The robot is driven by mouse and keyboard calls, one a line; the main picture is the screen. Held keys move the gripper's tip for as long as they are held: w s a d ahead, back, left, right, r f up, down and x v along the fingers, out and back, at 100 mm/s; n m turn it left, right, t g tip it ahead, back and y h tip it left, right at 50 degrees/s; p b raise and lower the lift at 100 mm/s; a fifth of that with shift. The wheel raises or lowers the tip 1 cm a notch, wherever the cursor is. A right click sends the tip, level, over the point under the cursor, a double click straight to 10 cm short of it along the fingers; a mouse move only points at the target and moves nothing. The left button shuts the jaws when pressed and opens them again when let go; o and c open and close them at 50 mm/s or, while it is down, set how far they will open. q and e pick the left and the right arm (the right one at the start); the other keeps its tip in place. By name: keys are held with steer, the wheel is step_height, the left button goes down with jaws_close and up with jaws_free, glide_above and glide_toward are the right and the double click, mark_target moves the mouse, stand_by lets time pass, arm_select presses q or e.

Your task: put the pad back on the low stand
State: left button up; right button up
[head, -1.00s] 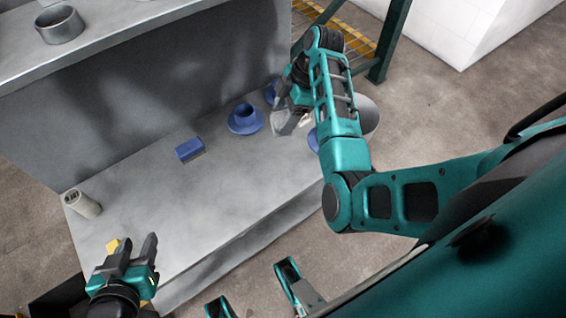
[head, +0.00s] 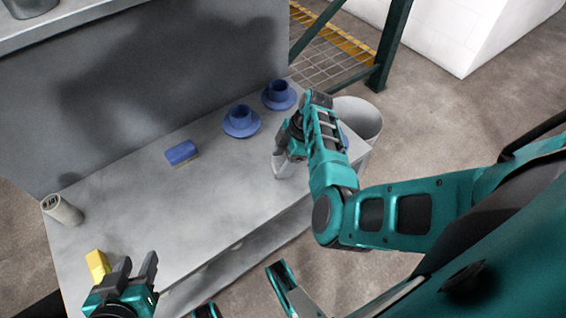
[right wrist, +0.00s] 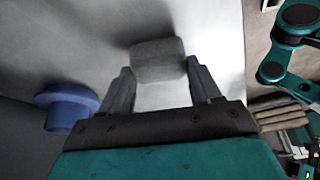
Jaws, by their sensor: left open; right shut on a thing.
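A pale grey, rounded block, seemingly the pad (right wrist: 158,58), sits between the fingers of my right gripper (right wrist: 162,82) in the right wrist view. In the head view my right gripper (head: 284,160) is at the right end of a long low grey bench, which looks like the low stand (head: 190,215). The gripper is shut on the pad; I cannot tell whether the pad touches the bench. My arm hides part of that end. My left gripper (head: 132,280) is open and empty at the bench's front left edge, near a yellow block (head: 97,264).
Two blue cup-like pieces on round flanges (head: 241,122) (head: 279,95) and a blue block (head: 181,152) stand on the bench. A grey cylinder (head: 62,210) is at its left end. A pale bin (head: 358,118) stands beyond the right end. The bench's middle is clear.

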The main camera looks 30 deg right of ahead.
steer(key=shift+f, duration=0.2)
steer(key=o, duration=0.9)
arm_select(q)
steer(key=shift+w+d+r, duration=0.1)
steer(key=shift+w+r, duration=0.05)
arm_select(e)
steer(key=shift+o, duration=0.2)
steer(key=shift+r, duration=0.1)
steer(key=p+v, duration=0.5)
steer(key=v, duration=0.6)
steer(key=s+d+f+m+t+h, duration=0.1)
steer(key=s+d+f+m+h, duration=0.1)
steer(key=d+m+h, duration=0.1)
arm_select(q)
steer(key=r, duration=0.3)
steer(key=shift+s+a+r, duration=0.2)
steer(key=shift+a, duration=0.2)
arm_select(e)
steer(key=s+a+r+m+t, duration=0.2)
steer(key=s+a+m+t, duration=0.2)
steer(key=a, duration=0.4)
steer(key=s+a+r+m+t+y, duration=0.1)
steer(key=s+a+r+m+t, duration=0.2)
steer(key=s+a, duration=0.4)
steer(key=shift+s+a+r+m+t+y, duration=0.25)
steer(key=shift+a+m+t, duration=0.25)
steer(key=shift+m+t, duration=0.5)
